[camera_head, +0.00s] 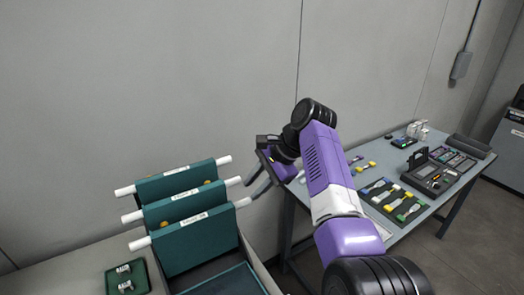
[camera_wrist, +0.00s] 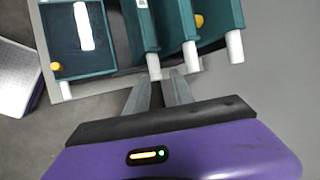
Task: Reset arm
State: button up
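My gripper (camera_head: 249,191) is just right of a rack of hanging teal panels, at the left of the head view. In the wrist view, the fingertips (camera_wrist: 161,80) point toward the white rod ends of the panels. The front panel (camera_head: 196,243), middle panel (camera_head: 182,208) and back panel (camera_head: 176,183) each hang on a white rod and carry a white label. My purple arm reaches in from the lower right.
A teal tray (camera_head: 142,280) with small metal parts lies at the lower left. A grey table (camera_head: 356,222) at the right holds a splicing device (camera_head: 433,178), colored tools and small bottles (camera_head: 417,130). A grey wall stands behind. Floor shows at lower right.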

jog(key=w+d+r+n+t, duration=0.3)
jog(key=w+d+t, duration=0.2)
jog(key=w+t, duration=0.5)
jog(key=s+d+f+n+t+h, duration=0.3)
jog(key=s+d+f+t+h, duration=0.15)
jog(key=s+d+f, duration=0.7)
jog(key=s+d+n, duration=0.1)
jog(key=s+d, duration=0.1)
jog(key=s, duration=1.5)
jog(key=s+d+n+h, duration=0.1)
jog(key=s+d, duration=0.2)
jog(key=s, duration=1.5)
jog(key=s+d+n+h, duration=0.1)
jog(key=s+d+n, duration=0.1)
jog(key=s, duration=1.5)
jog(key=shift+s+d+r+g+b, duration=0.25)
jog(key=shift+d+r+g+b, duration=0.15)
jog(key=shift+d, duration=0.3)
